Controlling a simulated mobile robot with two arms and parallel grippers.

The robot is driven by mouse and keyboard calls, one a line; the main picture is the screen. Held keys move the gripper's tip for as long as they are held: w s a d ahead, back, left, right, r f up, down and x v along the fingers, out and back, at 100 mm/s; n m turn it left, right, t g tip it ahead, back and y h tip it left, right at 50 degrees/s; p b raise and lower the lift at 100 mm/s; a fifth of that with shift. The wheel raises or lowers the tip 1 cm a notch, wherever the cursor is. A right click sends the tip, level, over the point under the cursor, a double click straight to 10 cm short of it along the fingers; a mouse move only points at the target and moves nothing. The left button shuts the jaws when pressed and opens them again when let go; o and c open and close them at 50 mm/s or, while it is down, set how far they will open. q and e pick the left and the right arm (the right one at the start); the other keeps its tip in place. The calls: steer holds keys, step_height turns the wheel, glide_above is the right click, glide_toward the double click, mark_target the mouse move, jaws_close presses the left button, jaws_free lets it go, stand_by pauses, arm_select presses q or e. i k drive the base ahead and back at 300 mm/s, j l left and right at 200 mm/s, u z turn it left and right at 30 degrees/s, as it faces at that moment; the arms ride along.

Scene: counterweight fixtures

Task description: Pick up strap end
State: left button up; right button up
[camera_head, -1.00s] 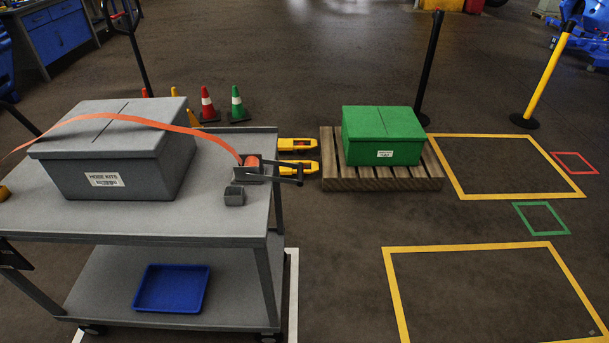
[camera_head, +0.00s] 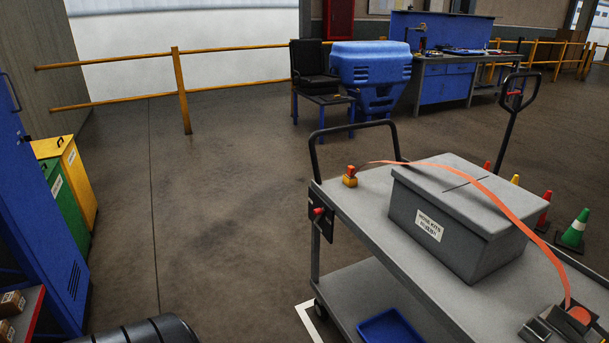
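The orange strap (camera_head: 500,196) arches over the grey lidded box (camera_head: 458,225) on the grey cart. I cannot tell whether the end touches that block. The strap's other end runs down to a dark ratchet holder with an orange roll (camera_head: 577,316) at the lower right.
The cart (camera_head: 350,212) has a black push handle (camera_head: 315,152) and a blue tray (camera_head: 392,327) on its lower shelf. Yellow and green bins (camera_head: 77,185) and a blue cabinet (camera_head: 35,235) stand at left. Floor between them and the cart is clear. Cones (camera_head: 574,232) stand at right.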

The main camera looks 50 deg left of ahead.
mark_target(350, 169)
steer(key=u, duration=1.35)
steer(key=z, duration=0.4)
steer(key=i+j+z, duration=0.2)
steer(key=z, duration=0.15)
steer(key=i+j+z, duration=0.2)
steer(key=z, duration=0.15)
steer(key=i+j+z, duration=0.15)
steer(key=j+z, duration=0.2)
